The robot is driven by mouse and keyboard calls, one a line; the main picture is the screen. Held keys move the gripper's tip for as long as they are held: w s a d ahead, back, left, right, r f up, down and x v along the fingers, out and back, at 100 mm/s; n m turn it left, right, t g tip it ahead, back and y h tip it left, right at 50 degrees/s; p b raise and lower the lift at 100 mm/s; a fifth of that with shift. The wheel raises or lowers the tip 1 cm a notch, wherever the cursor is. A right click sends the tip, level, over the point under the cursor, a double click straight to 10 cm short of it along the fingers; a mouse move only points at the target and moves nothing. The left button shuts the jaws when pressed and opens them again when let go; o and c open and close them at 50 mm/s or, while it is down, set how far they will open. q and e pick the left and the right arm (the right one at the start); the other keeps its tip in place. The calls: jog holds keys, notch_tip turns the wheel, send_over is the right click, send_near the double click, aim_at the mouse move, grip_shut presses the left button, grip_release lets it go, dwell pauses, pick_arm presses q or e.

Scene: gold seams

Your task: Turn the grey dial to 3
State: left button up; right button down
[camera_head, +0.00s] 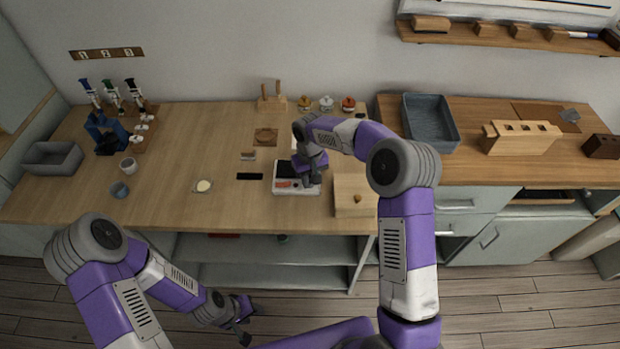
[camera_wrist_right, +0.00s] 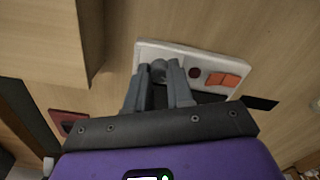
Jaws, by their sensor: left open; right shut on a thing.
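The white panel (camera_head: 284,191) lies on the wooden table. In the right wrist view the panel (camera_wrist_right: 213,59) shows the grey dial (camera_wrist_right: 158,69) near its left end, beside a dark red round part (camera_wrist_right: 195,73) and orange-red switches (camera_wrist_right: 222,79). My right gripper (camera_wrist_right: 160,78) is shut on the grey dial, its two fingers on either side of it. In the head view my right gripper (camera_head: 311,181) covers the dial. The dial's marks and setting cannot be read. My left gripper (camera_head: 243,324) is open and empty, low in front of the table.
A wooden box (camera_head: 354,207) stands just right of the panel. A black strip (camera_head: 249,176) lies to its left. Several lidded jars (camera_head: 326,103) stand behind, near the wall. A grey bin (camera_head: 53,157) and cups are at the far left. The table's front middle is clear.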

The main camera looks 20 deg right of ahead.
jog(key=shift+m, duration=0.3)
jog(key=m+p, duration=0.1)
jog(key=m, duration=0.4)
jog(key=shift+m, duration=0.4)
jog(key=m+p, duration=0.1)
jog(key=m, duration=0.4)
jog(key=shift+r, duration=0.1)
jog(key=m+p, duration=0.2)
jog(key=m, duration=0.3)
jog(key=shift+m, duration=0.4)
jog(key=m+p, duration=0.2)
jog(key=m, duration=0.2)
jog(key=shift+m+p, duration=0.7)
jog(key=shift+m, duration=0.6)
jog(key=c, duration=1)
grip_release()
